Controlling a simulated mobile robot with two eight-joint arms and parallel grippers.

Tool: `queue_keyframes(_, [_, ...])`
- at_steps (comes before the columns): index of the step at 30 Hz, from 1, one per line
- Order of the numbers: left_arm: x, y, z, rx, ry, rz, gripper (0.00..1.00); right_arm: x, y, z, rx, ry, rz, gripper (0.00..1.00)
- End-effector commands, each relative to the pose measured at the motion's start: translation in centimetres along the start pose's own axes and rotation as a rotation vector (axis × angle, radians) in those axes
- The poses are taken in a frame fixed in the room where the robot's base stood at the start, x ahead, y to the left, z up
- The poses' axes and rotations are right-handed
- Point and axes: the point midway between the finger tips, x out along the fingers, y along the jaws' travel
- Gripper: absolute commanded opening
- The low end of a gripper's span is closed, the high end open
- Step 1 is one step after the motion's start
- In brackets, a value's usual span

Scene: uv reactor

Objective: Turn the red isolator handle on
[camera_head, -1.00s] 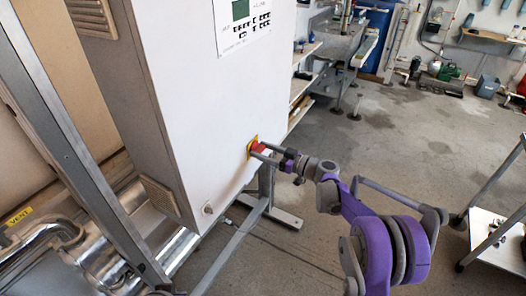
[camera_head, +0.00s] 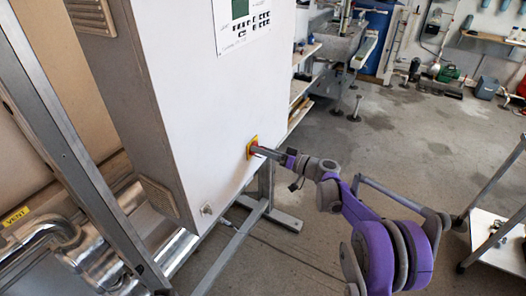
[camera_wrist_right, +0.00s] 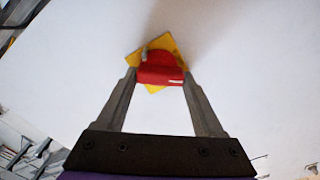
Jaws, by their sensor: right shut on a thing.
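The red isolator handle (camera_wrist_right: 160,70) sits on a yellow plate (camera_wrist_right: 134,58) on the white front of the cabinet (camera_head: 235,110). In the wrist view the plate looks tilted and the handle's bar lies across between my fingertips. My right gripper (camera_wrist_right: 159,77) is shut on the handle, one finger at each end of the bar. In the head view my right gripper (camera_head: 256,151) reaches the yellow plate (camera_head: 251,146) from the right, and its fingers hide most of the handle. My left gripper is not in view.
A control panel with a green screen (camera_head: 241,9) is higher on the cabinet. A round grey knob (camera_head: 206,209) is below the handle. A metal frame post (camera_head: 75,150) and pipes are at left. A white-shelved cart (camera_head: 490,245) stands at right. Open floor lies behind my arm.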

Motion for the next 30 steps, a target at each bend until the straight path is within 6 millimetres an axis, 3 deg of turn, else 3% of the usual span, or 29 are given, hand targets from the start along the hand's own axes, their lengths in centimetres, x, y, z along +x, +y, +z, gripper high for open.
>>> queue_keyframes(11, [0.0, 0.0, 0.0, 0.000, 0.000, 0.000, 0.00, 0.0, 0.0, 0.0, 0.006, 0.001, 0.000, 0.14])
queue_keyframes(12, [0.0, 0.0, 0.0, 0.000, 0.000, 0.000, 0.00, 0.0, 0.0, 0.0, 0.006, 0.001, 0.000, 0.71])
queue_keyframes(17, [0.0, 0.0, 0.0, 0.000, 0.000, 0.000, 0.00, 0.0, 0.0, 0.0, 0.005, 0.001, 0.000, 0.99])
queue_keyframes(26, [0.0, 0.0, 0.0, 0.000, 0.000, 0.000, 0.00, -0.1, 0.0, 0.0, 0.005, 0.001, 0.000, 0.99])
queue_keyframes(30, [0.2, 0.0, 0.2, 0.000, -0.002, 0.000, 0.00, -1.4, 0.1, 0.0, 0.005, 0.001, 0.002, 0.99])
